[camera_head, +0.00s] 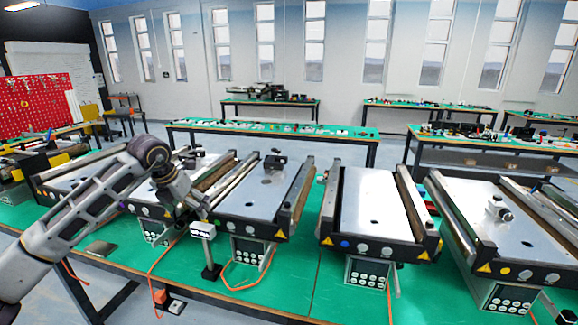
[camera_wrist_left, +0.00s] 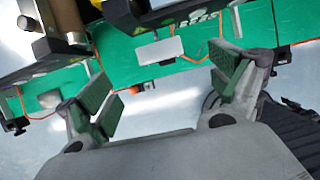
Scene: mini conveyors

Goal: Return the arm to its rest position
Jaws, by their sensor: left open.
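My left arm (camera_head: 90,205) comes in from the left in the head view, bent at a dark elbow joint. Its left gripper (camera_head: 200,207) hangs low near the front of the left-hand conveyors, and its fingers are hard to make out there. In the left wrist view the left gripper (camera_wrist_left: 166,88) is open, its two green-padded fingers wide apart with nothing between them. Beyond the fingers lie the green table edge and the grey floor. My right gripper is not in view.
Several mini conveyors, one a silver-topped unit (camera_head: 372,205), stand on the green table (camera_head: 318,270). A small white-headed stand (camera_head: 203,230) is close to the left gripper and also shows in the wrist view (camera_wrist_left: 158,49). Orange cables hang along the front edge.

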